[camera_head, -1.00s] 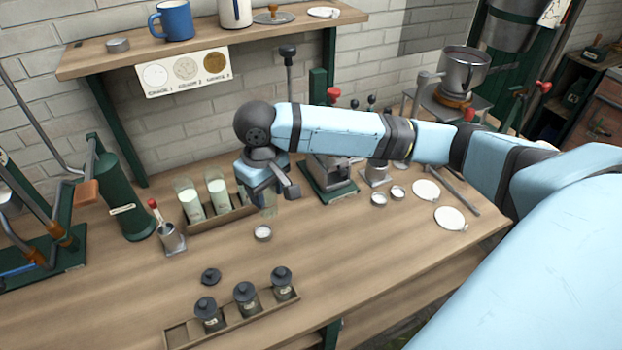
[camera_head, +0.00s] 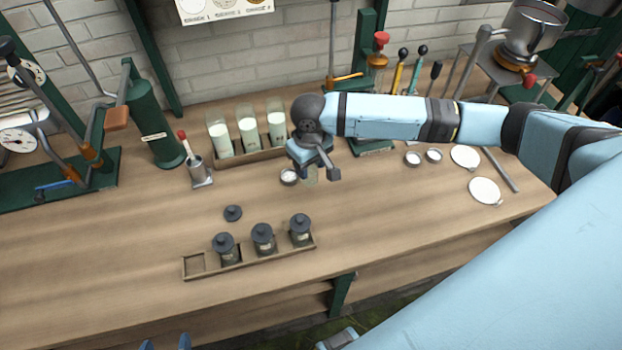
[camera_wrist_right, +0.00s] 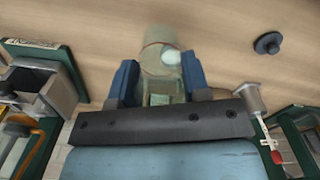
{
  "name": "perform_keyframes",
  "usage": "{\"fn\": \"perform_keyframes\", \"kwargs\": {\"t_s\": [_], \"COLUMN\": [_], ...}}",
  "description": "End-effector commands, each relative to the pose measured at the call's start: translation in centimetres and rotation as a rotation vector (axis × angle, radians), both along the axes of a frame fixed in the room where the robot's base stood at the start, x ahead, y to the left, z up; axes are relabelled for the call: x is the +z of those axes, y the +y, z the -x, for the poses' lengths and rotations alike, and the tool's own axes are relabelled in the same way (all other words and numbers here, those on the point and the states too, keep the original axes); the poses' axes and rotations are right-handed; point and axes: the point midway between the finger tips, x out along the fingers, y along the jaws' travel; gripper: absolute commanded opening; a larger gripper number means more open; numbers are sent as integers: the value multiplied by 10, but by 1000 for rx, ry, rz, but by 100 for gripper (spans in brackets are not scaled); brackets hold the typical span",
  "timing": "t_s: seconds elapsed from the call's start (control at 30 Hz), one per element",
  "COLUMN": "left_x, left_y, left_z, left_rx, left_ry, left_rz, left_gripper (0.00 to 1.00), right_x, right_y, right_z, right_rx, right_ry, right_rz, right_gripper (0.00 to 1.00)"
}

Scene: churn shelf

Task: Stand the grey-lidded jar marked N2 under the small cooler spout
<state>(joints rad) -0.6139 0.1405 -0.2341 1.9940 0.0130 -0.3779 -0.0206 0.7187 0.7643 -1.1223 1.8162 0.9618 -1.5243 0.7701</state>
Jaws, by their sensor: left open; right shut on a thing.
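Three dark-grey-lidded jars (camera_head: 226,250), (camera_head: 263,240), (camera_head: 300,231) stand in a wooden rack (camera_head: 194,264) whose left slot is empty. Their labels are too small to read. A loose dark grey lid (camera_head: 233,213) lies behind the rack. My right gripper (camera_wrist_right: 160,85) is shut on a clear glass vessel (camera_wrist_right: 158,58) with no lid visible. The vessel also shows low over the table in the head view (camera_head: 311,177). Its marking is unreadable. My left gripper (camera_head: 166,345) is open at the bottom edge, only its tips showing. I cannot make out the small cooler spout.
The left front tabletop is clear.

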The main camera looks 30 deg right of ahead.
Motion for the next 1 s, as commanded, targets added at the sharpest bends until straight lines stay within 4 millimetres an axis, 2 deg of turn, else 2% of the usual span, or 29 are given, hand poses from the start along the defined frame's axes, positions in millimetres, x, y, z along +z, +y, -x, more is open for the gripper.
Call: {"fn": "perform_keyframes", "kwargs": {"t_s": [0.1,0.33,0.57,0.93,0.97,1.0], "left_x": [0,0,1,2,2,2], "left_y": [0,0,0,-1,-1,-1], "left_z": [0,0,0,0,0,0], "left_rx": [0,0,0,0,0,0], "left_ry": [0,0,0,1,1,1], "left_rz": [0,0,0,1,1,1], "left_gripper": [74,74,74,74,74,74], "right_x": [-19,-35,-68,-72,-73,-73], "right_y": [0,0,0,0,0,0], "right_z": [0,0,0,0,0,0], "right_rx": [-1,-1,0,0,0,0], "right_ry": [1,0,0,0,0,0], "right_rz": [1,0,1,0,0,0], "right_gripper": [16,16,16,16,45,55]}}
